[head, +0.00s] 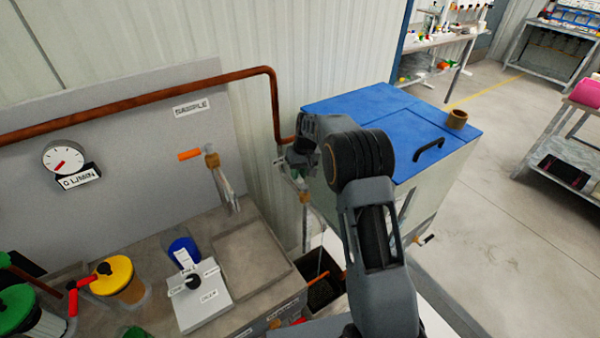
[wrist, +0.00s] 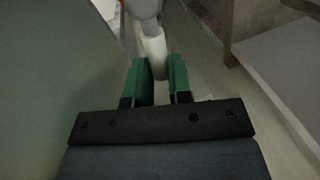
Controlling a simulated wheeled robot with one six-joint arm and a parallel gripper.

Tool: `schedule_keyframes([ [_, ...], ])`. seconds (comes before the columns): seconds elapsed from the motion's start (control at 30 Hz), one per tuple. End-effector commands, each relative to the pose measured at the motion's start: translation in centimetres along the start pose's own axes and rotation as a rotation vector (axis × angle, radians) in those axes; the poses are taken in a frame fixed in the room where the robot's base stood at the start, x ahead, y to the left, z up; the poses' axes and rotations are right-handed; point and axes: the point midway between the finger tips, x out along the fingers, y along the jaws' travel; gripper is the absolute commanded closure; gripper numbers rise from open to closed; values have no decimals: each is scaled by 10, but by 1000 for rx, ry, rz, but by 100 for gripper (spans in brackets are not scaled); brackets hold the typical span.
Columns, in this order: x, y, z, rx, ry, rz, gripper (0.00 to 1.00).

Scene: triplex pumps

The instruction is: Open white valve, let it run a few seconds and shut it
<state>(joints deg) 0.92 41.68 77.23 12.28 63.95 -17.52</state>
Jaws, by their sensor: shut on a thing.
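In the wrist view, the white valve handle (wrist: 153,46) is a pale cylinder between the two green fingers of my gripper (wrist: 159,80), which is shut on it. In the head view, my gripper (head: 288,170) is at the pipework by the left side of the blue-topped tank, and my wrist hides most of the handle. A brass fitting (head: 304,197) shows just below it. Whether the valve is open or shut cannot be told. A round gauge (head: 63,158) on the panel has a red needle to the lower left and a label reading 0 L/MIN.
A copper pipe (head: 150,97) runs along the panel to the tank (head: 345,105). A sample tap (head: 211,160) with an orange handle is left of my gripper. A dark open bin (head: 318,292) stands below. Yellow (head: 112,275) and green-lidded containers are lower left.

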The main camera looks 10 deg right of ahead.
Motion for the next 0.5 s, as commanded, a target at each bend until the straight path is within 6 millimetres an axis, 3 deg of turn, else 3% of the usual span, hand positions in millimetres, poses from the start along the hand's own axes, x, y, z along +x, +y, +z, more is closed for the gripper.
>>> schedule_keyframes([
  [0.4,0,-1,0,-6,-1,0,100],
  [0.43,0,0,0,-6,-1,0,79],
  [0.5,0,0,0,-6,-1,0,72],
])
